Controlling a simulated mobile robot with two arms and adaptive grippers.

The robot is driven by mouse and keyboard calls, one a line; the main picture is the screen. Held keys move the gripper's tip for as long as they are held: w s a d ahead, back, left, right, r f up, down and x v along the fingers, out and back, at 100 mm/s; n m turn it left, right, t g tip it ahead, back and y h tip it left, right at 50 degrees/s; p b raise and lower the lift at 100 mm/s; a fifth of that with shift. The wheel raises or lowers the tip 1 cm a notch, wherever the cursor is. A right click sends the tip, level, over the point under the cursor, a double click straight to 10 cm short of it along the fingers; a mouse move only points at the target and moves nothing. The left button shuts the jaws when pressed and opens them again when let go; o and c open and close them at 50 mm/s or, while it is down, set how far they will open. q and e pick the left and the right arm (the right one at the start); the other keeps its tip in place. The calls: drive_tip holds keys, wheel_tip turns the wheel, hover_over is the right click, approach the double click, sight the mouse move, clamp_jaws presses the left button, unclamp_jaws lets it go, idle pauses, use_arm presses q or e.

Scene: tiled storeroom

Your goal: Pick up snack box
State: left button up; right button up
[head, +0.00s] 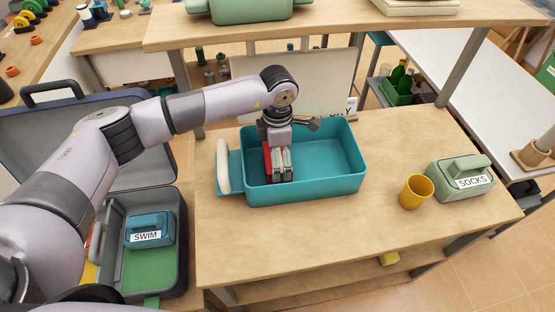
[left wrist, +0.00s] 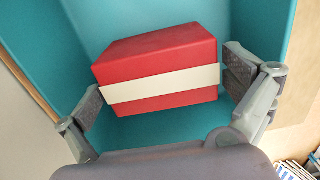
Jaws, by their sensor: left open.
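The snack box, a red box with a white band (left wrist: 160,50), sits inside a teal bin (head: 340,185) on the wooden table. In the head view only a red part of the box (head: 267,160) shows at the bin's left end, mostly hidden by my left gripper (head: 281,172). My left gripper points down into the bin. In the left wrist view its open fingers (left wrist: 163,88) stand on either side of the box, with small gaps visible. My right gripper is not in view.
A yellow cup (head: 416,191) and a green case labelled SOCKS (head: 461,178) stand on the table's right. An open suitcase (head: 172,262) holding a blue SWIM case (head: 150,229) lies at the left. The bin's walls surround my gripper; its right half is empty.

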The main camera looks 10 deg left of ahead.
use_arm(q)
wheel_tip(320, 180, down, 2)
drive_tip(key=shift+a+f, duration=0.1)
drive_tip(key=shift+f, duration=0.15)
drive_tip(key=shift+w+f, duration=0.1)
drive_tip(key=shift+f, duration=0.15)
drive_tip(key=c, duration=1)
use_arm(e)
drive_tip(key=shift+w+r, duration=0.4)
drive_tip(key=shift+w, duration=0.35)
